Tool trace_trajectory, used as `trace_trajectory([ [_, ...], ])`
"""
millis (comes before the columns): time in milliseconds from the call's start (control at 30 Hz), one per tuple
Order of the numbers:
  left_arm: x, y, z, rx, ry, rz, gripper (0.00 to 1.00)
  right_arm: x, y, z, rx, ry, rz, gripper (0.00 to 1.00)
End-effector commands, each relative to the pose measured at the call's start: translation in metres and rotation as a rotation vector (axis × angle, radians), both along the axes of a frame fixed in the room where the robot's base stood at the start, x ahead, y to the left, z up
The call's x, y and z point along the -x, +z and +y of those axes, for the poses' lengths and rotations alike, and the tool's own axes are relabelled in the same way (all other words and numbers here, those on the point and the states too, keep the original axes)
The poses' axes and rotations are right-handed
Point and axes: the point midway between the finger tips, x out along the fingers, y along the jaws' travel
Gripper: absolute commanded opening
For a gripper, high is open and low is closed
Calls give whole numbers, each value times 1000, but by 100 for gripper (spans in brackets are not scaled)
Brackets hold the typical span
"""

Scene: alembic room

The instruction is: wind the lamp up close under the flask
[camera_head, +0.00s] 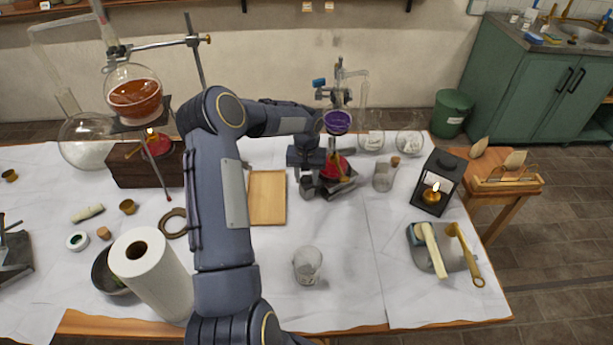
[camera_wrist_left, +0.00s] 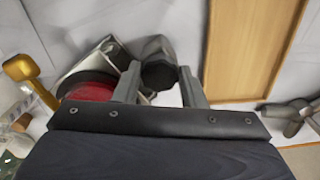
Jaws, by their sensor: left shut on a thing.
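A round flask of purple liquid (camera_head: 337,122) hangs in a clamp at the back, right of centre. Below it a red lamp (camera_head: 342,166) sits on a small grey metal jack (camera_head: 343,187); a gap shows between lamp and flask. My left gripper (camera_head: 307,180) points down at the jack's left side and hides part of it. In the left wrist view the gripper (camera_wrist_left: 160,88) is shut on the jack's dark knob (camera_wrist_left: 158,74). The red lamp (camera_wrist_left: 92,91) lies just left of the fingers there, partly hidden by the gripper body. My right gripper is out of view.
A wooden board (camera_head: 267,198) lies left of the jack. A second flask with orange liquid (camera_head: 135,97) hangs at the left. The cloth in front of the jack is mostly clear.

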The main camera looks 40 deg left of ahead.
Motion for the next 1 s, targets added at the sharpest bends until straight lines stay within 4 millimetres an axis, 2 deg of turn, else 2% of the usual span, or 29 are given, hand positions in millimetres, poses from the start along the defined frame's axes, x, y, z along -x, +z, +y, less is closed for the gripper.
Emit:
trace_trajectory([
  [367, -1, -1, 0, -2, -182, -1, 14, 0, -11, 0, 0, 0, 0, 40],
  [1000, -1, 1, 3, -4, -781, -3, 14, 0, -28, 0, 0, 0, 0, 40],
])
